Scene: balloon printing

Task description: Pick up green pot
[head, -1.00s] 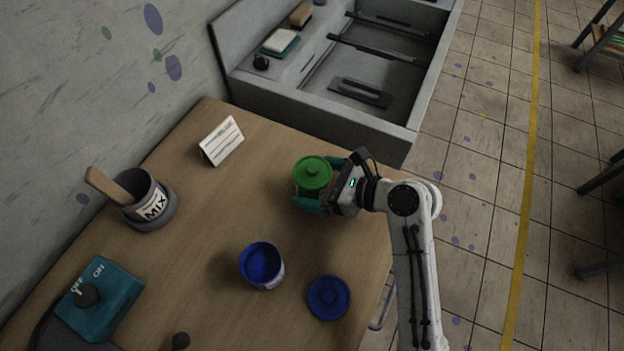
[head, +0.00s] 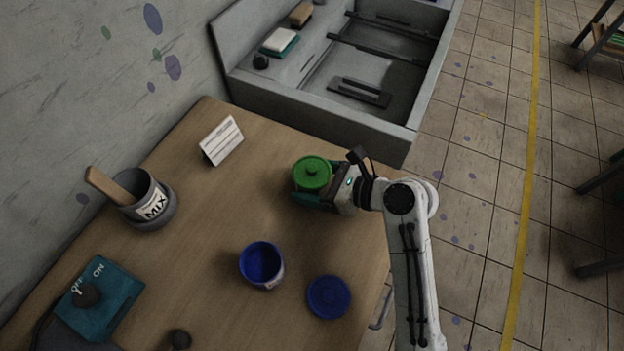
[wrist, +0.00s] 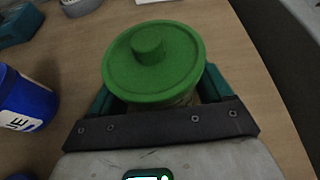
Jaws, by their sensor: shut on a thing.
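The green pot (head: 312,173) has its round green lid on, with a knob on top. It is upright near the right edge of the wooden table. In the wrist view its lid (wrist: 153,62) fills the middle and hides most of its body. My gripper (head: 318,197) reaches it from the right, its teal fingers on both sides of the pot's body and shut on it. In the wrist view the fingers show at both sides below the lid. I cannot tell whether the pot's base touches the table.
An open blue pot (head: 262,264) and a blue lid (head: 328,297) are nearer on the table (head: 215,225). A MIX cup (head: 150,203) with a wooden handle, a white card (head: 222,140) and a teal ON/OFF box (head: 100,299) stand left. A grey sink (head: 330,115) lies behind.

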